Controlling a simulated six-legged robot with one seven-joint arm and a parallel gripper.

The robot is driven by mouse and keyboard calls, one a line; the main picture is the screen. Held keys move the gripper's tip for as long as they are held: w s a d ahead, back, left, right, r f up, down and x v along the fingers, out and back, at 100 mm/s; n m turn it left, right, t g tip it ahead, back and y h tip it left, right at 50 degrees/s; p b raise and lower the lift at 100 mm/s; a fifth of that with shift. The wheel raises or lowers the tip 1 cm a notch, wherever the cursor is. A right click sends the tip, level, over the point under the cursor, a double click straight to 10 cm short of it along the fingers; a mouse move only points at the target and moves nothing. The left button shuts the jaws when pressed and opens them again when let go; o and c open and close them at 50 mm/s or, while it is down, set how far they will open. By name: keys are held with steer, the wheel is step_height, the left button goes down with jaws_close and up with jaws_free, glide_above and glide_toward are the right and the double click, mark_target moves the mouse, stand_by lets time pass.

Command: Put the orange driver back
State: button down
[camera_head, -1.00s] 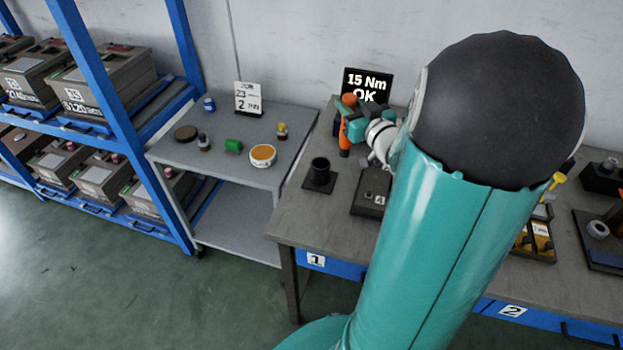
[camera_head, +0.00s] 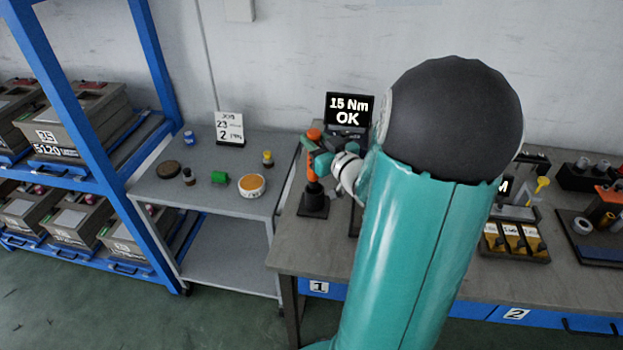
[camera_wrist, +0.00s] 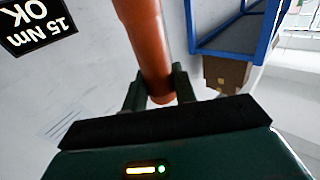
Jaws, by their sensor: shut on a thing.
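The orange driver (camera_head: 311,171) is upright in the head view, at the left end of the workbench. It also shows in the wrist view as an orange shaft (camera_wrist: 148,40) between the two dark fingers. My gripper (camera_head: 317,154) is shut on it; in the wrist view my gripper (camera_wrist: 158,90) closes on both sides of the shaft. The black holder (camera_head: 314,207), a cup on a square base, stands on the bench directly below the driver. The driver's lower end overlaps the holder's top; I cannot tell whether it is inside or just above.
A sign (camera_head: 348,112) reading "15 Nm OK" stands behind my gripper. A grey side table (camera_head: 215,175) with small items and a number card (camera_head: 229,128) is to the left. My arm hides the bench middle. A yellow bin tray (camera_head: 514,243) is at right.

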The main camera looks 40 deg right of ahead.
steer(key=shift+s+d+f, duration=0.15)
steer(key=shift+s+f, duration=0.05)
steer(key=shift+f, duration=3.3)
steer(key=shift+f, duration=0.2)
steer(key=c, duration=1.1)
jaws_free()
